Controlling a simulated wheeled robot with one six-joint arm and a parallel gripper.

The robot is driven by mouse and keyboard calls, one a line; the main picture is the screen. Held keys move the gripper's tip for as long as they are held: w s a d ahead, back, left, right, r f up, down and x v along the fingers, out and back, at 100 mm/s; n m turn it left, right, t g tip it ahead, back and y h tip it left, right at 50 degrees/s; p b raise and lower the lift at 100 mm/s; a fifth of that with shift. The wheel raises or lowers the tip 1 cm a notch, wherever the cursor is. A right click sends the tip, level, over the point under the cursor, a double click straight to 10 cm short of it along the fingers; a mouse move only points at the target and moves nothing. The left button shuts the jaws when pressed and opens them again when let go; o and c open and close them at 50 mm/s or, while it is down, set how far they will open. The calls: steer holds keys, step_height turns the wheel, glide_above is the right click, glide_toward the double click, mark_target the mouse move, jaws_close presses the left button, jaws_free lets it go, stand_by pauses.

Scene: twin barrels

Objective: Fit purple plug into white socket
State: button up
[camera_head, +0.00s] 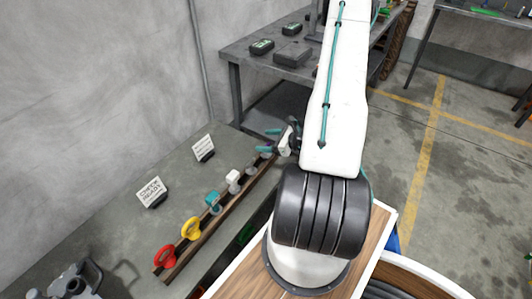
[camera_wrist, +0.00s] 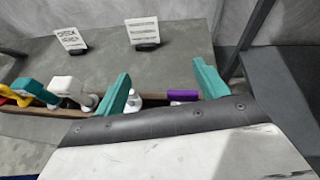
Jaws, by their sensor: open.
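A purple piece (camera_wrist: 182,95), which looks like the purple plug, shows at the rail in the wrist view, between my gripper's two teal fingers (camera_wrist: 160,72) as seen there. The fingers are spread wide and nothing is held. In the head view my gripper (camera_head: 269,140) is over the far end of the rail, and I cannot make out the purple piece there. A white block-like piece (camera_head: 232,177) stands on the rail with a grey ring part below it. It also shows in the wrist view (camera_wrist: 68,86), left of the fingers. I cannot tell whether it is the white socket.
A dark wooden rail (camera_head: 187,247) carries red (camera_head: 164,257), yellow (camera_head: 191,228) and teal (camera_head: 212,199) pieces. Two small signs (camera_head: 152,191) (camera_head: 203,147) stand on the grey bench (camera_head: 120,240). Another table (camera_head: 240,58) with dark boxes stands behind.

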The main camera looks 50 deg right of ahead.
step_height(320, 180, down, 5)
steer(key=s+d+m+h, duration=0.2)
steer(key=s, duration=0.1)
steer(key=shift+m, duration=0.3)
steer(key=x, duration=0.7)
steer(key=shift+w+d, duration=0.4)
steer(key=shift+w, duration=0.05)
steer(key=c, duration=1.1)
